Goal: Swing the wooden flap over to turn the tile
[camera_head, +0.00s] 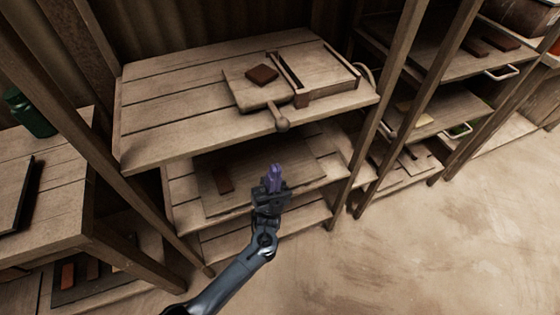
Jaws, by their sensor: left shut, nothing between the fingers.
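The tile press lies on the top shelf. Its wooden flap (246,97) lies flat on the left, with a round-ended handle (281,122) at its front right corner. A reddish-brown square tile (262,74) lies on the flap. To the right is the press's framed tray (325,72), which looks empty. My left gripper (274,172) has purple fingertips. It is shut and empty, below and in front of the handle, apart from it and from the shelf edge. My right gripper is not in view.
The wooden shelf (165,110) has bare planks left of the press. Lower shelves (215,235) and wooden posts (407,60) stand close by. A green container (28,112) stands on the left bench. Other shelves at right hold tiles and trays. The floor (450,240) is clear.

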